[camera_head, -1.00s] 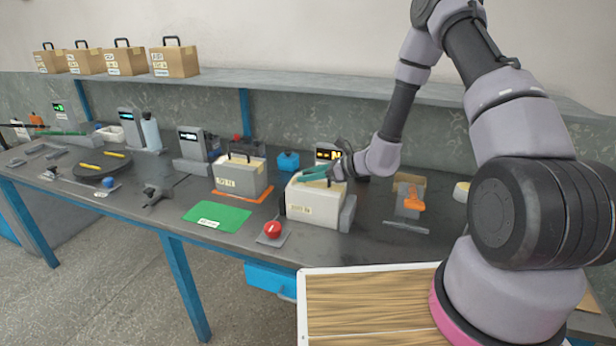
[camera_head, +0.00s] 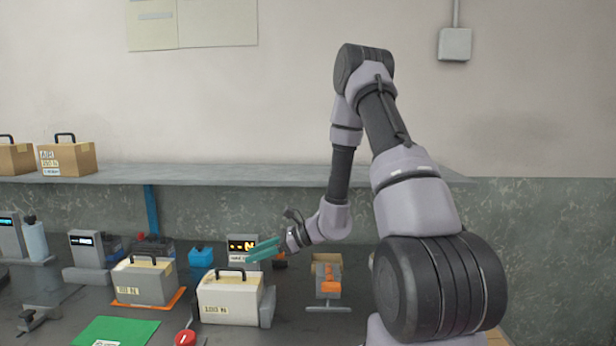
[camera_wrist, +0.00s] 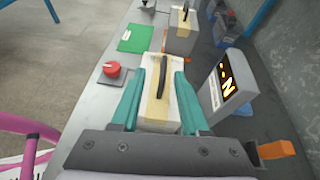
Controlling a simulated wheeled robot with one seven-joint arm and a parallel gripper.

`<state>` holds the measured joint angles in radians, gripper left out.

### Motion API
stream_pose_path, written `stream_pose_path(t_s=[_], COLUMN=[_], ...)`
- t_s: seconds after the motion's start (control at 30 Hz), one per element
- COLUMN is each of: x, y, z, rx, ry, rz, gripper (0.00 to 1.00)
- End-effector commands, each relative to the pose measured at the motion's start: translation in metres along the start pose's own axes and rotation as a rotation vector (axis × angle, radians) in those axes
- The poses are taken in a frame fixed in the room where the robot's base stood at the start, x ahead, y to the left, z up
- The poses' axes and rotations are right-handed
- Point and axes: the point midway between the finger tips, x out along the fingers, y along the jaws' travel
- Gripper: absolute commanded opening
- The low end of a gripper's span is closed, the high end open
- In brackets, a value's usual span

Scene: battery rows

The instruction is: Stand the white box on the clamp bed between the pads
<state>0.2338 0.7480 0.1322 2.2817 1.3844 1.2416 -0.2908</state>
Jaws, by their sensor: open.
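The white box (camera_head: 229,300) with a dark handle stands upright on the bench, with a grey pad (camera_head: 268,306) close beside its right side. The bed under it and its left pad are hard to make out. The wrist view shows the top of the white box (camera_wrist: 157,112), its handle and tan strips. My gripper (camera_head: 264,249) is open and empty, above and right of the handle, apart from it in the head view. In the wrist view the teal fingers of my gripper (camera_wrist: 159,75) appear on either side of the box.
A display (camera_head: 243,246) showing "N" stands behind the box. A grey box (camera_head: 143,284) on an orange base is to the left. A red button (camera_head: 185,338) and green mat (camera_head: 115,331) lie in front. An orange-handled device (camera_head: 328,282) is to the right.

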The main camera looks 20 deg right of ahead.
Motion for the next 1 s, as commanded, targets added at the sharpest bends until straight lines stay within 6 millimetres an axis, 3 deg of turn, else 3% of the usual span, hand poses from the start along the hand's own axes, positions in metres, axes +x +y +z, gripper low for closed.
stream_pose_path(t_s=[0.2, 0.4, 0.7, 1.0], x=[-0.031, -0.066, -0.126, -0.194], y=[0.024, 0.054, 0.097, 0.131], z=[0.067, 0.114, 0.162, 0.193], rx=[-0.271, -0.531, -0.911, -1.271], ry=[0.061, 0.154, 0.342, 0.583], rz=[0.118, 0.219, 0.318, 0.349], gripper=[0.45, 0.45, 0.45, 0.45])
